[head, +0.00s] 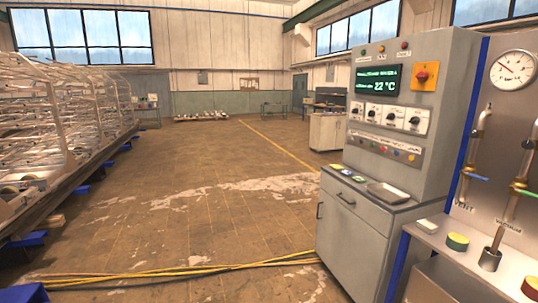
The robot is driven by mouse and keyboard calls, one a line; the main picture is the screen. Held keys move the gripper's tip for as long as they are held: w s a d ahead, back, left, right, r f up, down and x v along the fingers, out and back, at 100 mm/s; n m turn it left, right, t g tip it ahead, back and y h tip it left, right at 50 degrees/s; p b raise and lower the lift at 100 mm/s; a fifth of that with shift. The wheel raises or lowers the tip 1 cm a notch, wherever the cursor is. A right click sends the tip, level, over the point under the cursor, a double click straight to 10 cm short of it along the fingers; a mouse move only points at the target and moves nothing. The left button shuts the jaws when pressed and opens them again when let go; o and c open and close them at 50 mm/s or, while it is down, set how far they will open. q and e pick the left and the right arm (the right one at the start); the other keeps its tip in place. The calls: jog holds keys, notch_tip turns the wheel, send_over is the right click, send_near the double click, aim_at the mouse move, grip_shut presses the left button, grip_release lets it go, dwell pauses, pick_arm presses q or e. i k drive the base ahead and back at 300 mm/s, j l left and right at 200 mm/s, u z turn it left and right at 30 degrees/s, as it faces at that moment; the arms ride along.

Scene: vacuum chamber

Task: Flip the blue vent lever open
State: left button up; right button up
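The blue vent lever (477,178) is at the right of the head view, on a thin vertical pipe (475,150) in front of a pale panel (500,130). It lies nearly level and points right, tilting slightly down. The word VENT is printed below it. A second lever, green (527,192), sits on a thicker pipe to its right. A round pressure gauge (512,69) is above them. Neither of my grippers is in view.
A grey control cabinet (365,235) with a screen, knobs and a metal tray stands left of the panel. A ledge below the levers holds a green-topped puck (457,242) and a metal cup (490,259). Yellow cables (180,272) cross the floor. The middle floor is open.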

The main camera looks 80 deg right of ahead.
aim_at(478, 177)
jog(key=z, duration=3.55)
